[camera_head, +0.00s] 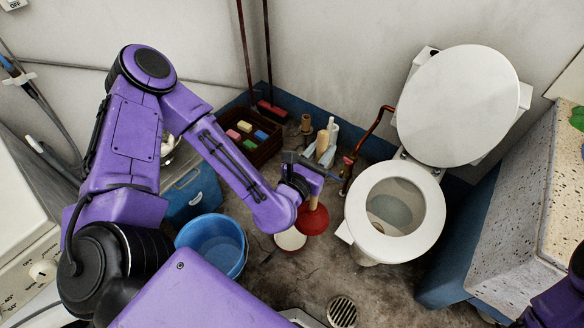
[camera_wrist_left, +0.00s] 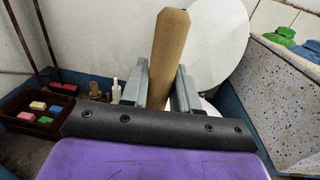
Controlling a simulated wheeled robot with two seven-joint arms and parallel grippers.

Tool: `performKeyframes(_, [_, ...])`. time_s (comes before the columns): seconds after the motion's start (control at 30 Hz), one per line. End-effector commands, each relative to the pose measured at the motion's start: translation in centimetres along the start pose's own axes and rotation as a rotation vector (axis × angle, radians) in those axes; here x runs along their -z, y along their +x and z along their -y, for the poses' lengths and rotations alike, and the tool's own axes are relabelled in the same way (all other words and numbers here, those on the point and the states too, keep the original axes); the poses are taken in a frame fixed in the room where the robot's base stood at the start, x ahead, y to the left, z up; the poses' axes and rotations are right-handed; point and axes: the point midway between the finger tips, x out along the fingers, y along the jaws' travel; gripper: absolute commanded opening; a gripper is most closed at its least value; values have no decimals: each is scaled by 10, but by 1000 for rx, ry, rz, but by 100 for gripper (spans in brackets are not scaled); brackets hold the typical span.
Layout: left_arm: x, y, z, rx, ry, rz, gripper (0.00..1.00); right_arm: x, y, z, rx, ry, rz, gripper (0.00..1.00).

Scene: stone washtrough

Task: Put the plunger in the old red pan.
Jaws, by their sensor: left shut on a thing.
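The plunger has a pale wooden handle and a red cup (camera_head: 313,220), which shows below my left gripper in the head view. My left gripper (camera_head: 310,174) is shut on the handle, which stands between its two fingers in the left wrist view (camera_wrist_left: 168,55). The handle is nearly upright. I cannot tell whether the cup touches the floor. A round, pale-topped thing with a reddish rim, seemingly the old red pan (camera_head: 290,240), is just left of and nearer than the cup, partly hidden by my left arm. My right gripper is out of view.
A blue bucket (camera_head: 213,243) stands left of the pan. The toilet (camera_head: 396,212) is close on the right. Bottles (camera_head: 327,140) and a dark crate (camera_head: 246,152) with coloured blocks are behind. The floor near the drain (camera_head: 342,311) is clear.

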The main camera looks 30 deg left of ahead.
Motion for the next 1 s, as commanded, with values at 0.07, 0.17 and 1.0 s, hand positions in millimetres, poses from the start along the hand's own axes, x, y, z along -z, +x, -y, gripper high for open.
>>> performKeyframes(0.07, [16, 2, -2, -7, 1, 2, 0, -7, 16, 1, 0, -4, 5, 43])
performKeyframes(0.17, [43, 6, -8, -28, 3, 6, 0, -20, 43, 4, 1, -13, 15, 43])
performKeyframes(1.0, [328, 37, -107, -327, 4, 17, 0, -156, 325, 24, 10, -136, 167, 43])
